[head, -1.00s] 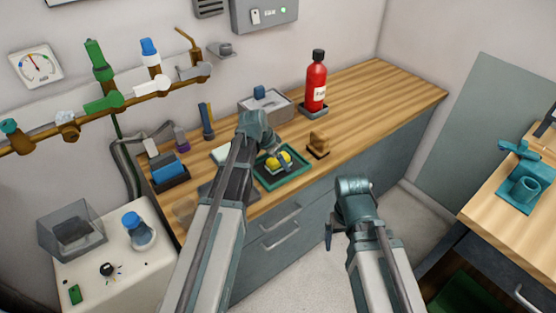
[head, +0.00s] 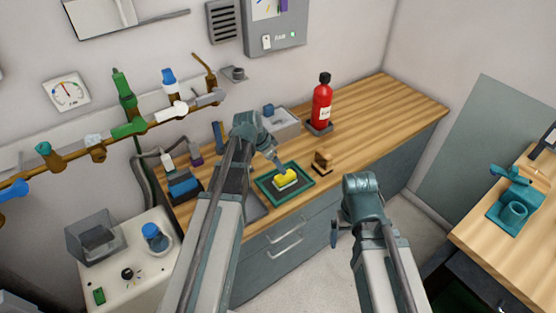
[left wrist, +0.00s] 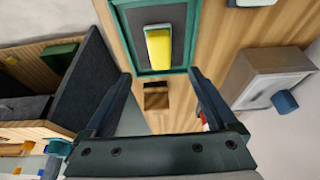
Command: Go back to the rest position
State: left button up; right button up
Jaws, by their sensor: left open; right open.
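My left gripper (head: 281,163) is open and empty. It hangs just above and behind a yellow piece (head: 286,177) that lies on a dark tray with a green rim (head: 266,196). The left wrist view shows its two fingers spread apart (left wrist: 160,74), with the yellow piece (left wrist: 158,48) on the tray beyond them and nothing between them. My right gripper (head: 337,232) is open, in front of the drawers and away from the bench top; its fingers show only small.
A red bottle (head: 321,102) and a wooden block-like stand (head: 321,162) are on the bench right of the left arm. A grey box (head: 284,124) stands behind. Pipes with valves (head: 128,129) run along the wall. Another bench with a teal vise (head: 514,207) is at the right.

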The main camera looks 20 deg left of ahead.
aim_at(285, 177)
dwell(0.5)
pick_arm(q)
jog(key=b+x, duration=1.1)
jog(key=x, duration=0.1)
jog(key=shift+a, duration=0.1)
jog(key=shift+s, duration=0.1)
jog(key=shift+r, duration=0.1)
